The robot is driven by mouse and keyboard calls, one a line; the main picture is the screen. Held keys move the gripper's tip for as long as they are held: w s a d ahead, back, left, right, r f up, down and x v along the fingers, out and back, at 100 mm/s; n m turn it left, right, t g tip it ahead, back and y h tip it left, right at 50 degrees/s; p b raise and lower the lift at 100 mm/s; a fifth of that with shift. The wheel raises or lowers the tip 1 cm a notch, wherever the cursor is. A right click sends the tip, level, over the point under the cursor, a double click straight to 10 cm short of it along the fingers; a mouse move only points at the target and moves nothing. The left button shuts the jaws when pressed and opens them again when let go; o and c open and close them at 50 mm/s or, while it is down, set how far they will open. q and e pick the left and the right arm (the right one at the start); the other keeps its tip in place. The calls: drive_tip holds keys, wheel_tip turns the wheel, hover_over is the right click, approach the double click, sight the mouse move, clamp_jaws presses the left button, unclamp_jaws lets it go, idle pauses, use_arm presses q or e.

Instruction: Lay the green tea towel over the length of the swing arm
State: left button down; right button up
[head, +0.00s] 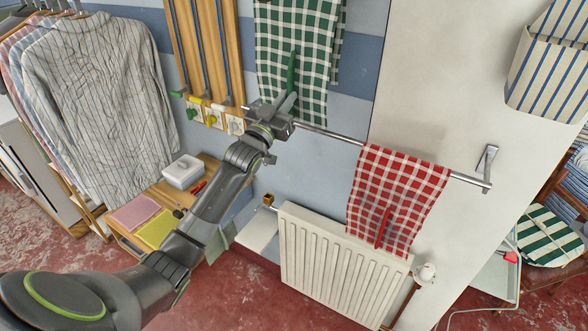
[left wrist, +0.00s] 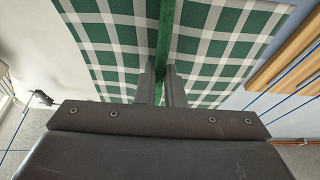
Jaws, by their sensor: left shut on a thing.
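The green-and-white checked tea towel (head: 310,30) hangs spread out at the top middle of the head view, its upper edge out of frame. It fills much of the left wrist view (left wrist: 110,45). My left gripper (head: 285,104) is at the towel's lower part, its fingers (left wrist: 163,85) shut on an upright green ridge of it. Several blue-grey rods with coloured tips (head: 199,50) stand against a wooden board left of the towel. A metal bar (head: 330,134) runs right from behind the gripper. I cannot tell which is the swing arm.
A red checked towel (head: 400,180) hangs over the metal bar, in front of a white radiator (head: 340,265). Shirts (head: 100,100) hang at the left. A low wooden table holds a white box (head: 182,172) and folded cloths (head: 160,228).

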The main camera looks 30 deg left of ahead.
use_arm(q)
drive_tip(key=shift+w, duration=0.1)
drive_tip(key=shift+s+a+f, duration=0.1)
drive_tip(key=shift+s+a, duration=0.05)
drive_tip(key=shift+s, duration=1.1)
drive_tip(key=shift+s+a, duration=0.1)
drive_tip(key=shift+s, duration=1.15)
drive_tip(key=s+b, duration=0.1)
drive_tip(key=s, duration=0.2)
drive_tip(key=shift+a, duration=0.1)
